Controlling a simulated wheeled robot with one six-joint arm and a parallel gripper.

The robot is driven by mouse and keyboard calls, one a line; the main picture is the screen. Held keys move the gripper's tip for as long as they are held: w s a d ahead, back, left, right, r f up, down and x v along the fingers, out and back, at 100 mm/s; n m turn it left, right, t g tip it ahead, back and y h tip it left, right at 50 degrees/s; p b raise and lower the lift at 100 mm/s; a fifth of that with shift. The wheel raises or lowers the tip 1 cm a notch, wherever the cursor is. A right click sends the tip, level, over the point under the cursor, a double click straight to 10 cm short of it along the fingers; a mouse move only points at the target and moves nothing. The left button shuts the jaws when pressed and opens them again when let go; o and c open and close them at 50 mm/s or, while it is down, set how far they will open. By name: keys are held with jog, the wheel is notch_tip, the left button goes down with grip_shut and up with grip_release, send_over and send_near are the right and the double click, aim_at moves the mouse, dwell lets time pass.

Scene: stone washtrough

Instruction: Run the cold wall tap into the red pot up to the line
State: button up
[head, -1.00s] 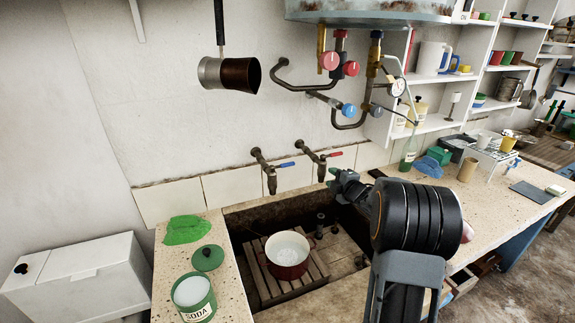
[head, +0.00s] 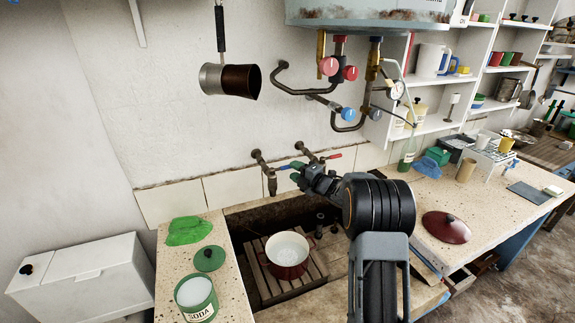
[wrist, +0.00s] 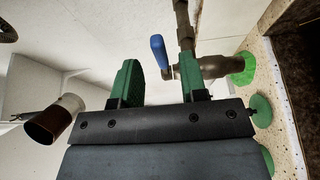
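The cold wall tap (head: 271,182) has a blue lever and sticks out of the wall above the trough, left of a red-levered tap (head: 334,157). My gripper (head: 295,172) is at the blue lever's outer end. In the wrist view its green fingers (wrist: 158,72) are spread apart, with the blue lever (wrist: 158,48) in line with the gap; I cannot tell whether they touch it. The red pot (head: 287,268) stands upright and uncovered on a slatted wooden rack in the trough, roughly below the cold tap. Its inside looks pale; the line and any water level cannot be made out. No stream shows.
A green SODA tin (head: 197,300), green lid (head: 208,258) and green cloth (head: 188,230) lie on the left ledge. A dark red lid (head: 446,228) lies on the right counter. Heater pipes with valves (head: 347,113) hang above the taps.

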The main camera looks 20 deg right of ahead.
aim_at(282, 168)
jog(key=shift+p+x, duration=0.4)
jog(key=shift+x, duration=1.65)
jog(key=shift+c, duration=0.2)
grip_shut()
